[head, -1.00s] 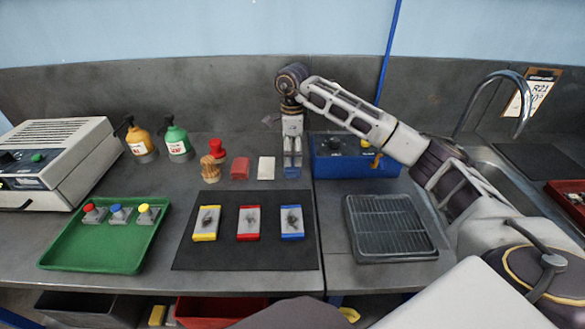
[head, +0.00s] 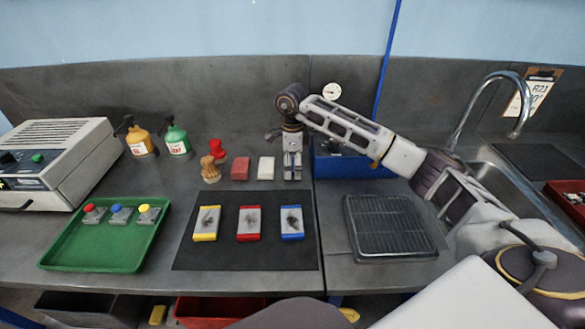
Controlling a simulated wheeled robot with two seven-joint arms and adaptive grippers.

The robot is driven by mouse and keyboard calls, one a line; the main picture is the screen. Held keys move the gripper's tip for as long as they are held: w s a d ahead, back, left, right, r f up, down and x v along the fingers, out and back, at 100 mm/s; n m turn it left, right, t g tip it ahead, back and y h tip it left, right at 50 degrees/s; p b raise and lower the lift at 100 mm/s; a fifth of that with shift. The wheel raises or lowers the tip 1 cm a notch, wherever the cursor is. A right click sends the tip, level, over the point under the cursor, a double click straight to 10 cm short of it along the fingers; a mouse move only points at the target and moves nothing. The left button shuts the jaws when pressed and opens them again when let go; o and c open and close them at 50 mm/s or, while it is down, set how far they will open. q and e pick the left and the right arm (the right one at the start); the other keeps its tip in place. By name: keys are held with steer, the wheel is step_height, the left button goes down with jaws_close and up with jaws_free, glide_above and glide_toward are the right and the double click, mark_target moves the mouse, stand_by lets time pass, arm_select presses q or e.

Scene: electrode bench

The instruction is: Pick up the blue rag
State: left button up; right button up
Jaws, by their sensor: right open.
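My right gripper (head: 292,174) points down at the back of the bench, just right of a white block (head: 266,168). It is open, with its fingertips low, near the bench top. I cannot make out the blue rag now; a small blue patch showed at the fingertips a second ago, and the gripper now covers that spot. My left gripper is out of view.
A red block (head: 240,168), a brush (head: 210,168) and a red-topped item (head: 217,150) stand left of the white block. A blue box (head: 345,168) sits close to the right. A black mat (head: 190,258) with several colored pieces lies in front, beside a green tray (head: 75,262).

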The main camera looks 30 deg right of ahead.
mark_target(293, 164)
stand_by(0.4)
steer(key=c, duration=0.9)
steer(key=shift+c, duration=0.2)
steer(key=shift+r, duration=0.15)
step_height(293, 164, up, 10)
steer(key=shift+f, duration=0.2)
stand_by(0.7)
